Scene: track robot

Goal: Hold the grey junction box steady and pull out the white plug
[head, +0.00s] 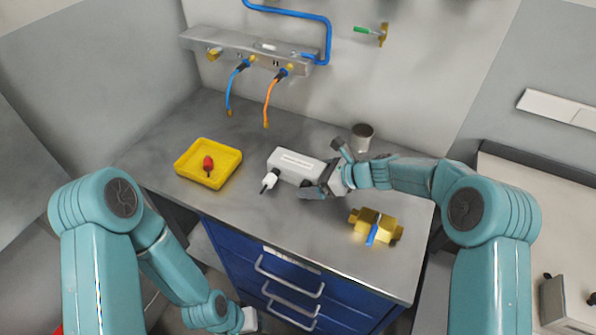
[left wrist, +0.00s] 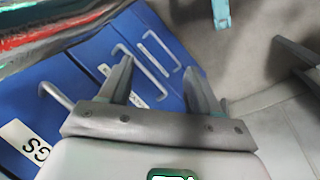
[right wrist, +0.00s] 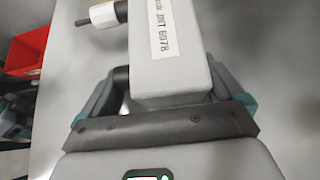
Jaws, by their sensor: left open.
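The grey junction box (head: 297,163) lies on the bench. The white plug (head: 270,180) sticks out of its near side at the left end, with a dark tip. My right gripper (head: 327,170) is at the box's right end, its fingers spread wide on either side. In the right wrist view the box (right wrist: 170,70) reaches between the fingers, with the white plug (right wrist: 103,14) at upper left. A dark stub (right wrist: 121,80) shows between the left finger and the box. My left gripper (left wrist: 165,85) is open and empty, low in front of the blue drawers (left wrist: 100,75).
A yellow tray (head: 181,168) holding a red part (head: 208,165) stands left of the box. A brass block (head: 376,225) with a blue handle is at front right. A metal cup (head: 362,137) stands behind my right gripper. Blue and orange hoses (head: 270,100) hang at the back.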

